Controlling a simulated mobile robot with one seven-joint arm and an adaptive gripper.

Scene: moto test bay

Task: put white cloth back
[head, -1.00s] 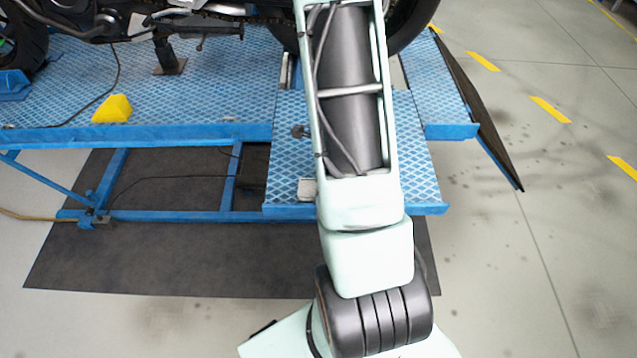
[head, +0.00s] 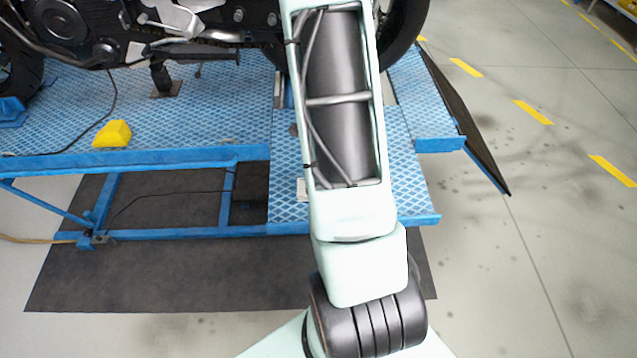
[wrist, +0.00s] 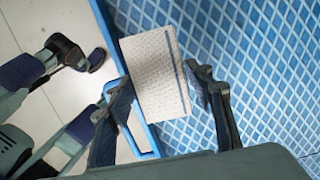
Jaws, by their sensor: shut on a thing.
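The white cloth (wrist: 155,72), a folded textured piece with a blue stripe near its right edge, lies between the two fingers of my gripper (wrist: 165,88) in the wrist view. My gripper is shut on it. Behind it is the blue diamond-plate lift platform (wrist: 245,60), near the platform's edge. I cannot tell whether the cloth touches the plate. In the head view my arm hides the gripper and most of the cloth; a small pale patch (head: 302,190) beside my arm may be its edge.
The blue lift (head: 200,120) carries a motorcycle (head: 120,35) at the back. A yellow block (head: 112,134) sits on the platform at left. A dark mat (head: 160,285) lies under the lift. A dark ramp flap (head: 465,120) hangs at right. The grey floor at right is clear.

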